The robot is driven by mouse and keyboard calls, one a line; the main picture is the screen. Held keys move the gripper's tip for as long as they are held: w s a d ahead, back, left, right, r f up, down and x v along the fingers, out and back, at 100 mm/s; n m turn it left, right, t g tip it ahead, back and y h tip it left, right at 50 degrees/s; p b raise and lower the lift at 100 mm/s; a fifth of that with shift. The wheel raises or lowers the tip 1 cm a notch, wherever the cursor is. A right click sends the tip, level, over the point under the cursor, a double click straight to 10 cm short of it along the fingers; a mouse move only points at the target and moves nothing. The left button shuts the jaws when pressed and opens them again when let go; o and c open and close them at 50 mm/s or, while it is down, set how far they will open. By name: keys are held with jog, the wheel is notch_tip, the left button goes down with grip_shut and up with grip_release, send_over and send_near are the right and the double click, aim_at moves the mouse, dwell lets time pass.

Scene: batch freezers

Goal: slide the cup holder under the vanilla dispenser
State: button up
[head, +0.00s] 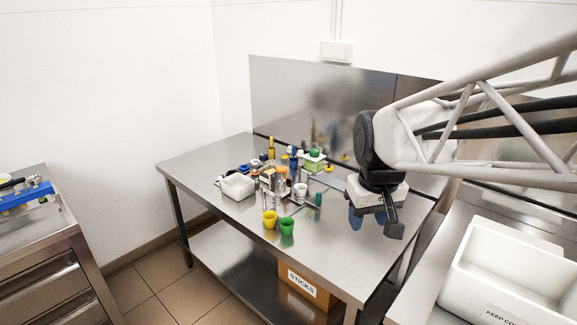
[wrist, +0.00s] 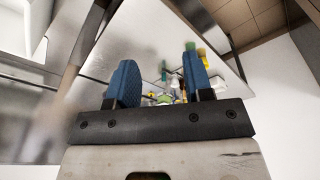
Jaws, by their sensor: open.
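My gripper (head: 368,217) hangs in the air at the right of the steel table in the head view. In the wrist view its two blue fingers (wrist: 160,78) are apart, with nothing held between them. I cannot single out the cup holder or the vanilla dispenser for certain; the items in the table's middle are small and crowded. A yellow cup (head: 270,220) and a green cup (head: 287,227) stand side by side towards the table's front edge. Behind them are a pale cup (head: 300,190), a yellow bottle (head: 271,147) and a blue bottle (head: 293,159). My gripper is apart from all of them.
A white tub (head: 238,187) stands left of the cluster. A green-topped box (head: 314,160) is near the back panel. A white bin (head: 510,265) stands at the right, and a sticks box (head: 303,287) sits below. The table's (head: 190,162) left end is bare.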

jog(key=w+n, duration=0.2)
jog(key=w, duration=1.4)
jog(key=n+g, duration=0.2)
jog(key=n, duration=0.3)
send_over(319, 193)
jog(key=f, duration=2.4)
jog(key=shift+s, duration=0.25)
jog(key=shift+w+f, duration=0.3)
jog(key=shift+w, duration=0.05)
jog(key=shift+f, duration=0.1)
jog(key=shift+f, duration=3.85)
jog(key=shift+c, duration=0.5)
